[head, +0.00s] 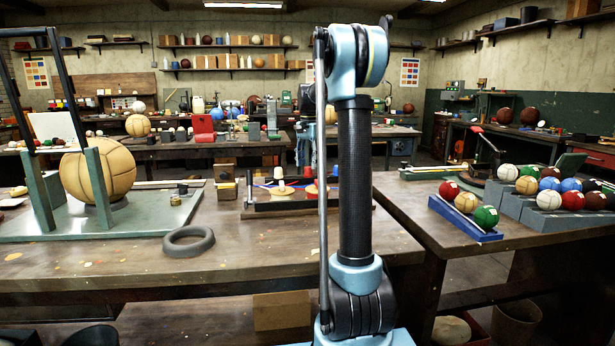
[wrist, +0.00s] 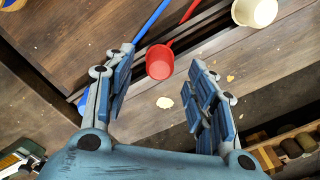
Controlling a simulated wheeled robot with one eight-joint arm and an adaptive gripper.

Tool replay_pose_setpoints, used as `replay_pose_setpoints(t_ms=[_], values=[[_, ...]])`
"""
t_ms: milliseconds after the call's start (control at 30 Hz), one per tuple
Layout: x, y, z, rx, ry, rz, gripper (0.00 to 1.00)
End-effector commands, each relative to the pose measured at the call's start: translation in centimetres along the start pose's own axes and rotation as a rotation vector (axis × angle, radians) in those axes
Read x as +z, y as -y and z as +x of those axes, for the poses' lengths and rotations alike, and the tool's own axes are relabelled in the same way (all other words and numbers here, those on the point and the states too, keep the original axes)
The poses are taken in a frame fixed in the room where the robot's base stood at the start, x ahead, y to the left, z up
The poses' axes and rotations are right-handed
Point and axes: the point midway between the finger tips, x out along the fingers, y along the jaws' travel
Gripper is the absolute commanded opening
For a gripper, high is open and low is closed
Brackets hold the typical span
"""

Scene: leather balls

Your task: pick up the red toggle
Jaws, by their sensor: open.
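The red toggle (wrist: 159,63) shows in the wrist view as a rounded, cup-like red end on a thin red rod that runs up and right. My gripper (wrist: 163,57) is open, with one blue-padded finger on each side of the toggle in the picture. Neither finger appears to touch it, and the height gap cannot be told. In the head view my arm stands upright in front of the bench and hides part of the toggle board (head: 262,208); I cannot clearly make out the red toggle or my gripper there.
A white toggle (wrist: 255,12) lies to the upper right and a blue rod (wrist: 150,20) to the left of the red one. On the bench (head: 120,270) are a grey ring (head: 188,241) and a large tan ball (head: 98,172) in a frame. Balls sit on racks (head: 465,220) at right.

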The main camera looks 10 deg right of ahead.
Motion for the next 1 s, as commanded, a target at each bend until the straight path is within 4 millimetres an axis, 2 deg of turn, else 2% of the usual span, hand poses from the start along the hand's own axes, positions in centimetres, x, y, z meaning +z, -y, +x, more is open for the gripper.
replay_pose_setpoints(t_ms=[100, 200, 433, 467, 600, 667, 1000], values=[[0.0, 0.0, 1.4, 0.0, 0.0, 0.0, 0.51], [0.0, 0.0, 2.0, 0.0, 0.0, 0.0, 0.51], [0.0, 0.0, 2.1, 0.0, 0.0, 0.0, 0.51], [0.0, 0.0, 2.1, 0.0, 0.0, 0.0, 0.49], [0.0, 0.0, 2.1, 0.0, 0.0, 0.0, 0.17], [0.0, 0.1, 2.1, 0.0, 0.0, -0.001, 0.06], [0.1, 0.1, 2.0, 0.0, 0.0, -0.002, 0.06]])
